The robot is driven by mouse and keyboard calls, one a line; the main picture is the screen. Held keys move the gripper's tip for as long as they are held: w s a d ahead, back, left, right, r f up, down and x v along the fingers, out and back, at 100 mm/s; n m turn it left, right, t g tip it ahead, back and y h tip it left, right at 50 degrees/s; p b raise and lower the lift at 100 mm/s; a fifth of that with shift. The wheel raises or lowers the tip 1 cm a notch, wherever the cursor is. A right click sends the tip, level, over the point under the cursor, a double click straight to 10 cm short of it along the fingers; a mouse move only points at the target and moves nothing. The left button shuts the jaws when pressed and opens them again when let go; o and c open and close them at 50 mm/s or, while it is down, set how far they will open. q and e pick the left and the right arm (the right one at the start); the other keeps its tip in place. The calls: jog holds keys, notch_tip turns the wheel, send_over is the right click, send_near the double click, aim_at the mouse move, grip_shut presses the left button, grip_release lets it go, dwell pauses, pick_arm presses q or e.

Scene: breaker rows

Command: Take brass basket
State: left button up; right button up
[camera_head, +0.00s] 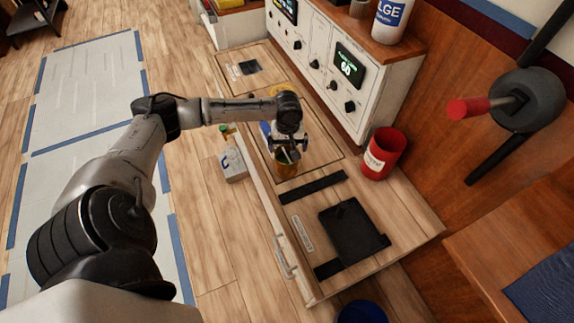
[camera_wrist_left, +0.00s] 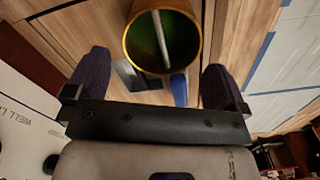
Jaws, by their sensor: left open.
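The brass basket (camera_head: 286,169) is a small cylindrical, brass-coloured cup standing on the wooden bench, partly hidden under my left gripper (camera_head: 286,150). In the left wrist view the basket (camera_wrist_left: 163,38) shows as a brass rim with a dark green inside and a pale rod across its opening. There my left gripper (camera_wrist_left: 157,70) is open, its two dark fingers wide apart. The basket lies ahead of the gap between them. I cannot tell whether either finger touches it. My right gripper is not in view.
A red cup (camera_head: 382,153) stands right of the basket, near a white instrument panel (camera_head: 330,65) with knobs. A black tray (camera_head: 352,232) lies on the front of the bench. A grey box (camera_head: 233,165) sits left of the bench. A blue bin (camera_head: 362,312) is at the bottom edge.

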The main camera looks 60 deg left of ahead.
aim_at(287, 156)
pick_arm(q)
jog(key=shift+f, duration=1.2)
jog(key=shift+s+d+f+b, duration=0.1)
jog(key=shift+f+b, duration=0.7)
jog(key=shift+f, duration=0.5)
jog(key=shift+s+f+b, duration=0.1)
jog(key=shift+f+b, duration=0.65)
jog(key=shift+f, duration=0.55)
jog(key=shift+r, duration=0.1)
jog(key=shift+c, duration=0.8)
jog(key=c, duration=0.7)
jog(key=shift+r, duration=0.1)
